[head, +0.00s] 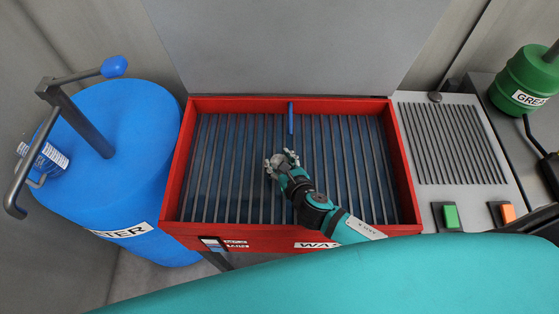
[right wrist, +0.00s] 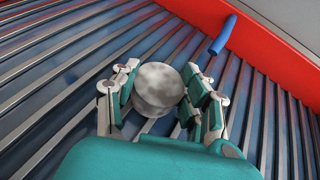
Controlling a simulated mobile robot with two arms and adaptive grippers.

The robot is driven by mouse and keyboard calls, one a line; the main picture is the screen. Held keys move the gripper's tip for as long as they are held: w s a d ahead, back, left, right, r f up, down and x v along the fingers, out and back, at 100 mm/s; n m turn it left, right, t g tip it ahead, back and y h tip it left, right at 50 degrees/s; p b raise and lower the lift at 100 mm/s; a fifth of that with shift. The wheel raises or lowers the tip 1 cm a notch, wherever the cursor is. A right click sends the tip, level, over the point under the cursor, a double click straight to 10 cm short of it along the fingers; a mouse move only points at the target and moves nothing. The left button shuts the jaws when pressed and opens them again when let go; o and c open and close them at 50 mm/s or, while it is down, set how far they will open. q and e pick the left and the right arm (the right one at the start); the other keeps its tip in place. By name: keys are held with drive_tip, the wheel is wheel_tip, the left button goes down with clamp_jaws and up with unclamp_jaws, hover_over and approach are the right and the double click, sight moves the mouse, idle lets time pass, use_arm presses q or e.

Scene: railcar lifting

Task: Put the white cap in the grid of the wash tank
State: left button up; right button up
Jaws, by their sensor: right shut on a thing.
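The white cap (right wrist: 158,88) shows in the right wrist view as a round, mottled grey-white piece between the fingers of my right gripper (right wrist: 163,98). The gripper is shut on it, over the bars of the grid (right wrist: 60,60). In the head view my right gripper (head: 282,162) is above the middle of the red wash tank (head: 178,190), and the cap is too small to make out clearly there. I cannot tell whether the cap touches the bars. My left gripper is not in view.
A blue nozzle (head: 291,118) stands at the tank's back edge. A blue water barrel (head: 125,150) with a pump handle is on the left. A slatted grey panel (head: 455,145) with green (head: 450,216) and orange (head: 507,212) buttons is on the right, near a green grease container (head: 525,80).

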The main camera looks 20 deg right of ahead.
drive_tip(key=o, duration=0.9)
drive_tip(key=shift+r, duration=0.1)
drive_tip(key=b+v, duration=0.1)
drive_tip(key=v, duration=1.1)
